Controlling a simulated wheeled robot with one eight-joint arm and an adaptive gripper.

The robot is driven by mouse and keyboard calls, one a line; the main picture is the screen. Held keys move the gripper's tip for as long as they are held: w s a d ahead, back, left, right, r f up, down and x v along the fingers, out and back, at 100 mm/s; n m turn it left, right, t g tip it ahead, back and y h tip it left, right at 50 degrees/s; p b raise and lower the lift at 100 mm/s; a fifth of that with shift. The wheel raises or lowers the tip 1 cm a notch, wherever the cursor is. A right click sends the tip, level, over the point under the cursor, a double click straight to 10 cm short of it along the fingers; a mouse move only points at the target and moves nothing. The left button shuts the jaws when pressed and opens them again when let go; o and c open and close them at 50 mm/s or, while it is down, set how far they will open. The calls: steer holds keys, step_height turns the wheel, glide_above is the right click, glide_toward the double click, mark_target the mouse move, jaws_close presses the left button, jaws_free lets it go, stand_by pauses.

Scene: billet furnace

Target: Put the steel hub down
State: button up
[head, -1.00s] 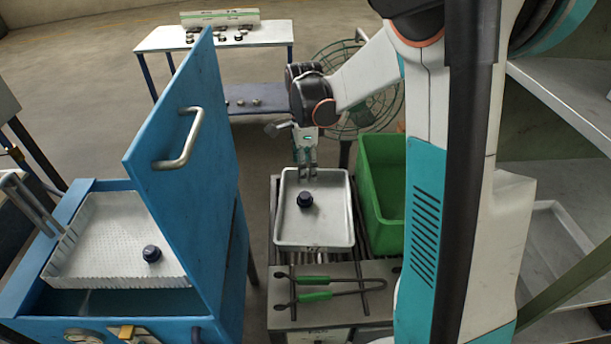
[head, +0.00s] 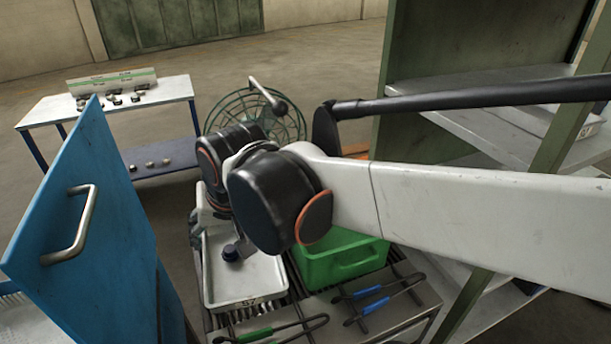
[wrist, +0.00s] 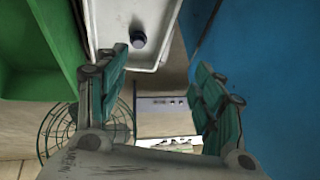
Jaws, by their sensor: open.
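A small dark round hub (head: 232,253) sits upright in the white tray (head: 250,289), towards its far part. In the wrist view the hub (wrist: 138,38) rests on the bare tray floor, apart from both fingers. My gripper (wrist: 160,62) is open with nothing between its fingers. In the head view my gripper (head: 203,216) is at the tray's far left edge, partly hidden behind my arm. I cannot tell from its dark surface whether this hub is steel.
A green bin (head: 340,262) stands right of the tray. The blue furnace door (head: 85,225) rises at left. Tongs with green (head: 255,335) and blue (head: 370,292) grips lie in front. A table with small parts (head: 110,98) and a round wire guard (head: 255,118) stand behind.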

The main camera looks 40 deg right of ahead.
steer(key=shift+s+a+f+n+t, duration=0.1)
steer(key=shift+s+a+n+t, duration=0.25)
steer(key=shift+s+n, duration=0.6)
steer(key=shift+s+a+f+n+t, duration=0.1)
steer(key=shift+s+a+n+t, duration=0.15)
steer(key=shift+s+n, duration=0.6)
steer(key=shift+s+a+f+n+t, duration=0.1)
steer(key=shift+s+a+n+t, duration=0.25)
steer(key=shift+s+n, duration=0.6)
